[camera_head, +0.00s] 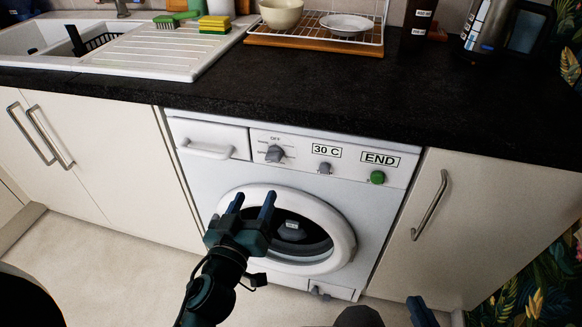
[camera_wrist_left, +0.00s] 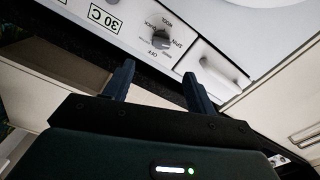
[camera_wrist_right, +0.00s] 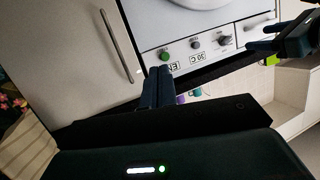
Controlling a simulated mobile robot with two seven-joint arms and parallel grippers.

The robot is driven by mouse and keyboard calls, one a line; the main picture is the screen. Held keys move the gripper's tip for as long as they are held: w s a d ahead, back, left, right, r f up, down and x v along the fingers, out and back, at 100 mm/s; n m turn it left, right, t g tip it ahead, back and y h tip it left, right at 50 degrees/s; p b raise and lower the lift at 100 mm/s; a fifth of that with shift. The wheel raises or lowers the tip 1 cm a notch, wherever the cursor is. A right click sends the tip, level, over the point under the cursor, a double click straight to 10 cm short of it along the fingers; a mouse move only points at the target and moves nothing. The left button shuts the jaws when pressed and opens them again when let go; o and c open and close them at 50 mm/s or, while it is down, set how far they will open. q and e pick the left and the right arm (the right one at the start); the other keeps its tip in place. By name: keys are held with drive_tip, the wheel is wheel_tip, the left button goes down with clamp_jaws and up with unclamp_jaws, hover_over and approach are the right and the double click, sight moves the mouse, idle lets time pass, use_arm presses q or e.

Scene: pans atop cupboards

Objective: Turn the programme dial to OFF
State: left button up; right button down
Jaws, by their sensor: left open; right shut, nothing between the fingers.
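The programme dial (camera_head: 274,154) is a grey knob on the white washing machine's panel, right of the drawer, with OFF printed above it. It shows upside down in the left wrist view (camera_wrist_left: 161,40), with labels around it; I cannot tell exactly where it points. My left gripper (camera_head: 253,201) is open and empty, in front of the round door and below the dial in the head view. Its fingers (camera_wrist_left: 157,80) are apart from the dial. My right gripper (camera_wrist_right: 158,86) is shut and empty; only part shows at the head view's bottom edge.
A second, smaller knob (camera_head: 325,168) sits under the 30 C label, and a green button (camera_head: 377,178) under END. The drawer handle (camera_head: 207,151) projects left of the dial. The black worktop (camera_head: 290,95) overhangs the panel. A cupboard handle (camera_head: 429,205) projects at right.

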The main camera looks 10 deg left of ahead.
sight(271, 160)
use_arm(q)
drive_tip(key=w+p, duration=0.1)
drive_tip(key=w, duration=1.1)
drive_tip(key=shift+w+d, duration=0.15)
drive_tip(key=shift+w, duration=0.15)
use_arm(e)
drive_tip(key=shift+w+a+f+g, duration=0.1)
drive_tip(key=shift+a+g, duration=0.2)
drive_tip(key=shift+a, duration=0.05)
use_arm(q)
drive_tip(key=shift+c, duration=0.2)
drive_tip(key=c, duration=0.9)
drive_tip(key=shift+c, duration=0.2)
